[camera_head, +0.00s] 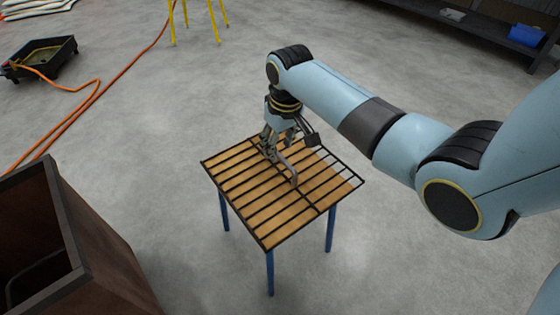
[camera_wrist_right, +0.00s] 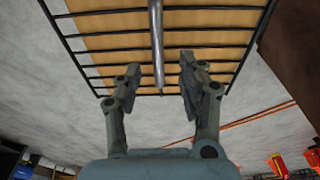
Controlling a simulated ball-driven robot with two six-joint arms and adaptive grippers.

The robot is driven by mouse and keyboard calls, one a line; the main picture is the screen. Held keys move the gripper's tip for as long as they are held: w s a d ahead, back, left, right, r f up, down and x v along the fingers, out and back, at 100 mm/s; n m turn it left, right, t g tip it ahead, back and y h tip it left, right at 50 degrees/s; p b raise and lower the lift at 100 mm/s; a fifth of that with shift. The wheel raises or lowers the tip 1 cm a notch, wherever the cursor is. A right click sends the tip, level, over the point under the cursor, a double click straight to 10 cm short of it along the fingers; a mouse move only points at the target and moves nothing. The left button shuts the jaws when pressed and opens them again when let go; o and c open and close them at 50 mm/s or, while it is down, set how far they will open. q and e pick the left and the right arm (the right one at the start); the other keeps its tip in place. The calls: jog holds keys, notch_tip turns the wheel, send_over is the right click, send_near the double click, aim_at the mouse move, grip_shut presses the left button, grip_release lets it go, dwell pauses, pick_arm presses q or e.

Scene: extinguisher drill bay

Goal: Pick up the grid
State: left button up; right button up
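The grid (camera_head: 233,205), a black frame with several thin parallel bars, lies on a small wooden-topped table with blue legs (camera_head: 270,272). It also shows in the right wrist view (camera_wrist_right: 110,52). A grey metal handle (camera_head: 291,172) rises above its bars, and in the right wrist view it is a rod (camera_wrist_right: 157,40) running down from the top edge. My right gripper (camera_head: 287,147) is low over the grid, pointing down. In the right wrist view its fingers (camera_wrist_right: 160,75) are apart, with the rod's end between them and gaps on both sides. My left gripper is not in view.
A brown open-topped bin (camera_head: 110,262) stands at the lower left. A black tray (camera_head: 40,58) and an orange hose (camera_head: 105,85) lie on the floor at the upper left. A yellow stand (camera_head: 172,22) is at the top. The floor right of the table is clear.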

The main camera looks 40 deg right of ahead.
aim_at(280, 155)
notch_tip(280, 155, down, 5)
jog(key=shift+s+d+r+b, duration=0.1)
jog(key=shift+r+b, duration=0.1)
jog(key=shift+b, duration=1)
jog(key=shift+f, duration=0.3)
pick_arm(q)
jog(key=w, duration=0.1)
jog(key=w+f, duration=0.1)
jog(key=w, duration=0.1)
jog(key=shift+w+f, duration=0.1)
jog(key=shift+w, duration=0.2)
pick_arm(e)
jog(key=shift+r, duration=0.1)
grip_shut()
jog(key=shift+w+r, duration=0.1)
jog(key=shift+w, duration=0.1)
